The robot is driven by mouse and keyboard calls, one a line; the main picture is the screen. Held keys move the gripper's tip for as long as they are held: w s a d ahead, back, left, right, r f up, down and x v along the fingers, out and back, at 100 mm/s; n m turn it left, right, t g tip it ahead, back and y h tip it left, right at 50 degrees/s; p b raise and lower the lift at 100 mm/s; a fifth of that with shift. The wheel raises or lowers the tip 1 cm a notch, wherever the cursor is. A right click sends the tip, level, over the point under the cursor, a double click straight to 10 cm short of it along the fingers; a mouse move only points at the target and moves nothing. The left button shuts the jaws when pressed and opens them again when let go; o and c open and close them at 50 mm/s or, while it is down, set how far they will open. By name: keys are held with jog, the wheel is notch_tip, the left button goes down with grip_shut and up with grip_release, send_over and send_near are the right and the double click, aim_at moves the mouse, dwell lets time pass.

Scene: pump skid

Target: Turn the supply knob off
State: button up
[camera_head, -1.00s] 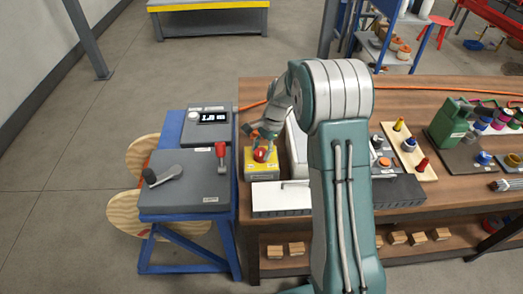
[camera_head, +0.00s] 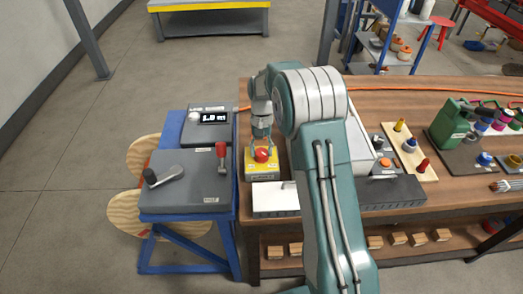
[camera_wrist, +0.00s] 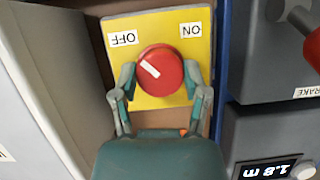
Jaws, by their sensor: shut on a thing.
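The supply knob (camera_head: 262,155) is red and round and sits on top of a yellow box (camera_head: 262,174) near the bench's left end. In the wrist view the knob (camera_wrist: 161,72) carries a white mark that slants to the upper left, toward the upside-down OFF label (camera_wrist: 122,38). The ON label (camera_wrist: 190,30) is at the upper right of the yellow face. My gripper (camera_wrist: 160,78) has one finger on each side of the knob and is shut on it. In the head view my gripper (camera_head: 261,142) reaches the knob from behind and above.
Left of the yellow box stands a blue-framed stand (camera_head: 186,243) with a grey lever box, a red-topped handle (camera_head: 220,150) and a lit display (camera_head: 213,118). A pale box stands close by on the right.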

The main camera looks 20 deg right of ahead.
jog(key=shift+w+n, duration=0.1)
jog(key=shift+n, duration=0.4)
jog(key=o, duration=1.1)
jog(key=shift+o, duration=0.2)
jog(key=a+v, duration=0.1)
jog(key=v, duration=1)
jog(key=shift+w+d+r, duration=0.25)
jog(key=shift+d+r, duration=0.05)
jog(key=shift+r, duration=0.1)
